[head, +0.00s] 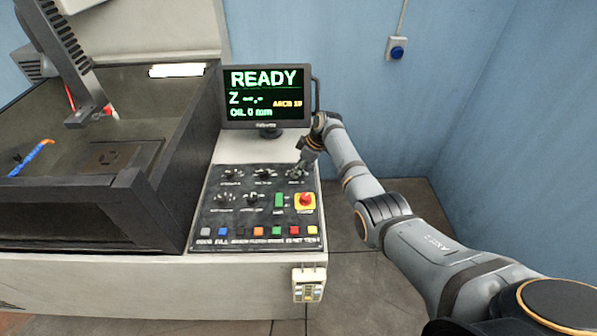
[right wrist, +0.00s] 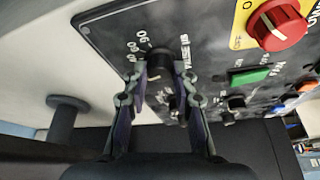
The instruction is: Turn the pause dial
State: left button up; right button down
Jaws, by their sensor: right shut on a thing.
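The black control panel (head: 236,207) slopes below the screen. The pause dial is the right-hand knob of its top row. In the right wrist view this black dial (right wrist: 159,60) stands between my fingertips, beside the white lettering and numbers of its scale. My right gripper (head: 297,170) comes down on it from the upper right in the head view and covers most of it. In the right wrist view the gripper (right wrist: 161,82) is shut on the dial, one finger on each side. The dial's pointer is not clear. My left gripper is not in view.
The screen (head: 265,97) reading READY stands behind. A dark tank (head: 150,200) borders the panel.

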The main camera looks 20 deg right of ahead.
dwell(0.3)
jog(key=c, duration=1.1)
grip_release()
jog(key=shift+d+r, duration=0.1)
jog(key=v, duration=1.1)
jog(key=shift+d+r, duration=0.15)
jog(key=shift+r, duration=0.25)
